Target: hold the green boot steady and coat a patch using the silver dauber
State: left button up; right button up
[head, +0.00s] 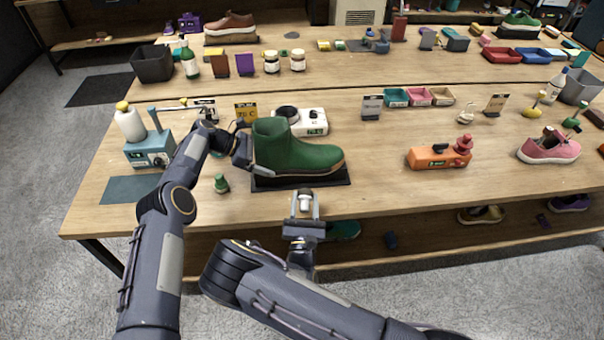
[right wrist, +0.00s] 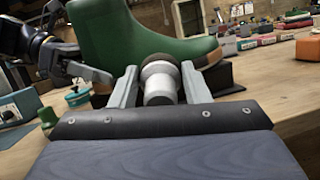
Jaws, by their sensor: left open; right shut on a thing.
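The green boot (head: 292,152) stands upright on a black stand (head: 302,182) near the table's front edge, toe to the right. It also shows in the right wrist view (right wrist: 125,35). My left gripper (head: 247,160) is open at the boot's heel on the left; whether it touches the boot I cannot tell. My right gripper (head: 305,204) is shut on the silver dauber (right wrist: 158,82), which has a dark rounded tip. The dauber is in front of the boot, and its tip overlaps the boot's lower side in the wrist view. Whether it touches is unclear.
A small green bottle (head: 221,183) stands left of the black stand. A blue device (head: 150,149) is farther left, a white scale (head: 304,122) behind the boot. An orange device (head: 440,154) and a pink sneaker (head: 549,149) are to the right. The table between boot and orange device is clear.

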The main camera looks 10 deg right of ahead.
pick_arm(q)
jog(key=v, duration=1.2)
